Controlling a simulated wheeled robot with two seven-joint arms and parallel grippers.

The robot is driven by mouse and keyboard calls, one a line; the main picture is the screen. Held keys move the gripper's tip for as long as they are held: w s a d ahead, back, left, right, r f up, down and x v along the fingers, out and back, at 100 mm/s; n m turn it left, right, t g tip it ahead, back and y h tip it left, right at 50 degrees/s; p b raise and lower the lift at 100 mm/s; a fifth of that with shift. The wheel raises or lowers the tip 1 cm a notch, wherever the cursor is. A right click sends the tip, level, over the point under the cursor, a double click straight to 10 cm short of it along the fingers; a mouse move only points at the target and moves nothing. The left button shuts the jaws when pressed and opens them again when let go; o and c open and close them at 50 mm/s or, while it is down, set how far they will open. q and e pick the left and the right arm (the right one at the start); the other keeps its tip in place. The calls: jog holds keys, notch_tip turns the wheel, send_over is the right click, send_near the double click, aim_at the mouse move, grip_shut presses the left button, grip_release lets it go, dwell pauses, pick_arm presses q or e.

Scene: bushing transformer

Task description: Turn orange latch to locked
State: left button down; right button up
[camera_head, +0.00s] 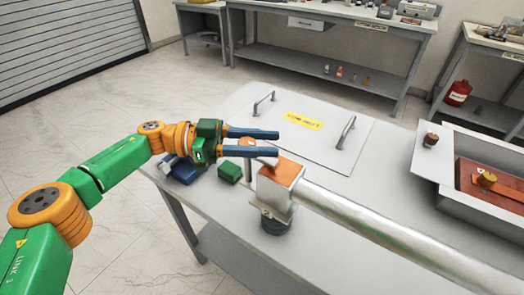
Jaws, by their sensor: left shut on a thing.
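My left gripper (278,143) reaches in from the left over the table. Its two blue fingers are parallel and stay a little apart, around a small orange-brown piece (246,141) near their base. I cannot tell whether this piece is the orange latch. Just beyond the fingertips, below and right, stands a metal block with an orange top (282,171), joined to a long silver tube (400,235). A flat orange bar (492,186) with a brass knob lies in the open grey box at the right. My right gripper is out of view.
The grey table (225,205) holds a flat panel (300,104) with two handles and a yellow label. A green block (229,172) and a blue piece (184,172) lie under the gripper. Benches stand at the back; a red container (457,93) is at right.

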pick_arm(q)
jog(key=shift+s+f+g, duration=0.1)
jog(key=shift+g, duration=0.2)
jog(key=shift+c, duration=2.2)
grip_release()
jog(key=shift+d, duration=0.15)
jog(key=w+a+b, duration=0.1)
jog(key=a+b, duration=0.2)
jog(key=a, duration=0.4)
